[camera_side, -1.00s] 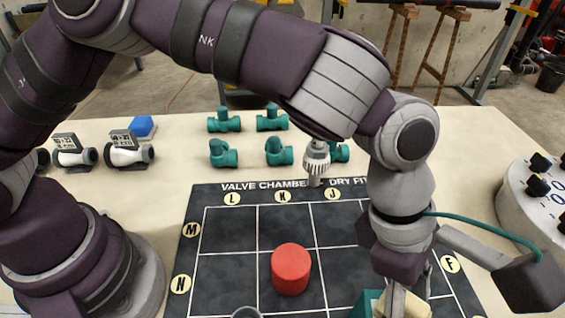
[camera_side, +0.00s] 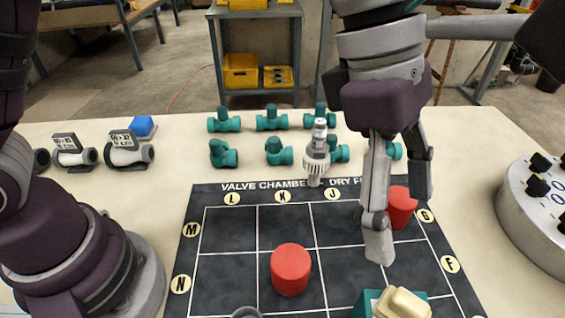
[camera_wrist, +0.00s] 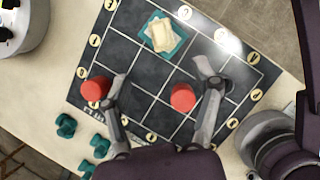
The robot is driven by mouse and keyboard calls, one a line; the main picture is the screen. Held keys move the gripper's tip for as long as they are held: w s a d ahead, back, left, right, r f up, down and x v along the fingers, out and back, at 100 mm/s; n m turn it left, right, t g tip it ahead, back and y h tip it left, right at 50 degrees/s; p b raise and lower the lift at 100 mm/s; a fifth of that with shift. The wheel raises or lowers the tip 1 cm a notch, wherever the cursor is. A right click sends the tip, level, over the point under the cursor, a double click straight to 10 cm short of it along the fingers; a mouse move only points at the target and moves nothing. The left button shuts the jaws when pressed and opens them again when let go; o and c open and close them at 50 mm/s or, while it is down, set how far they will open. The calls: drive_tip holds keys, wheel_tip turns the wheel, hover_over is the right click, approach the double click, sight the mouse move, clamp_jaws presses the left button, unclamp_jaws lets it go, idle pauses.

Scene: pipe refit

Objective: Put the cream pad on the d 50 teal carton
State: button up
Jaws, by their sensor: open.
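The cream pad (camera_side: 402,303) lies on top of the teal carton (camera_side: 366,302) at the bottom edge of the side view, where the carton is partly cut off. In the wrist view the pad (camera_wrist: 160,36) sits within the top of the carton (camera_wrist: 179,47), with teal showing around it. No size mark on the carton is legible. My gripper (camera_side: 400,218) is open and empty, above the board and apart from the pad. In the wrist view its spread fingers (camera_wrist: 163,80) are below the carton in the picture.
One red cylinder (camera_side: 291,269) stands on the dark gridded board (camera_side: 230,225); another red cylinder (camera_side: 400,207) is partly behind my gripper. A grey-white fitting (camera_side: 317,155) stands at the board's back edge. Several teal valves (camera_side: 223,153) sit behind it. A round control box (camera_side: 545,205) is at right.

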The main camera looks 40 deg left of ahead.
drive_tip(key=w+a+r+m+t+y, duration=0.2)
drive_tip(key=a+m+t+y, duration=0.25)
drive_tip(key=a+m, duration=0.95)
drive_tip(key=s+a+f+m, duration=0.1)
drive_tip(key=s+a+m, duration=0.1)
drive_tip(key=a, duration=0.4)
drive_tip(key=s+a+f+m+t, duration=0.1)
drive_tip(key=s+a+f, duration=0.1)
drive_tip(key=s+a, duration=0.2)
drive_tip(key=a, duration=0.3)
drive_tip(key=shift+m, duration=0.4)
